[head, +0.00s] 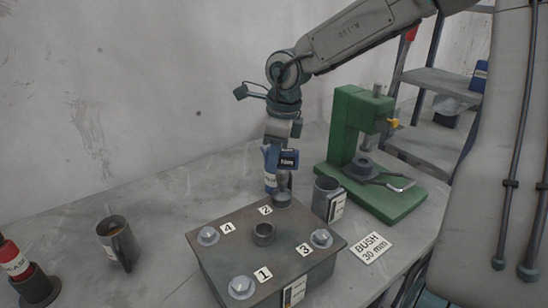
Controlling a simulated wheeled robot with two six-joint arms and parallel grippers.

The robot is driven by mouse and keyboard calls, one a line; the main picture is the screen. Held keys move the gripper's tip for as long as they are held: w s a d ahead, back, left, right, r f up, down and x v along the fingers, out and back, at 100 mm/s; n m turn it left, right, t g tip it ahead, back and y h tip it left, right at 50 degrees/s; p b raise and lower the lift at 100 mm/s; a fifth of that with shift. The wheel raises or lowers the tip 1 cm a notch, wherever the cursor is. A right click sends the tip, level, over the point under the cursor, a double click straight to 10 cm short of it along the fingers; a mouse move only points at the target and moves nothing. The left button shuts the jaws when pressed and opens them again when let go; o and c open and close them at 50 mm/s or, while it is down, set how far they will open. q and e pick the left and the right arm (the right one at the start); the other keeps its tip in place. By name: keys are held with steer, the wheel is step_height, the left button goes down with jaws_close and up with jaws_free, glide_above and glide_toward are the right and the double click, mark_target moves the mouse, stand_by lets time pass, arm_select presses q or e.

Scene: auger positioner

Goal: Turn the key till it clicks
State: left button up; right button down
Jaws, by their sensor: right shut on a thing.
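My right gripper (282,142) points down above the back corner of a dark metal block (230,262). It is shut on the key (288,160), a blue tool with a dark box marked with small white letters. The key's lower end reaches down to a round grey head (282,199) beside the label 2; I cannot tell whether it is fully seated. Bolts beside labels 4 (208,236), 3 (321,238) and 1 (241,287) show uncovered at the other corners. A short ring (263,233) stands in the block's middle. My left gripper is out of view.
A grey cup (326,197) stands close to the block's right, with a green press (346,130) behind it. A sign reading BUSH 30 mm (371,247) lies on the table. A dark mug (119,243) and a red-and-black object (33,285) stand left. The table's back left is clear.

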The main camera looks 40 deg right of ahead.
steer(key=shift+w+d+f+m+b, duration=0.1)
steer(key=shift+m+b, duration=0.7)
steer(key=shift+b, duration=0.2)
steer(key=shift+m, duration=0.3)
steer(key=shift+b, duration=0.65)
steer(key=shift+d+m+h+b, duration=0.15)
steer(key=shift+m+h+b, duration=0.15)
steer(key=shift+m+b, duration=0.55)
steer(key=shift+m, duration=0.25)
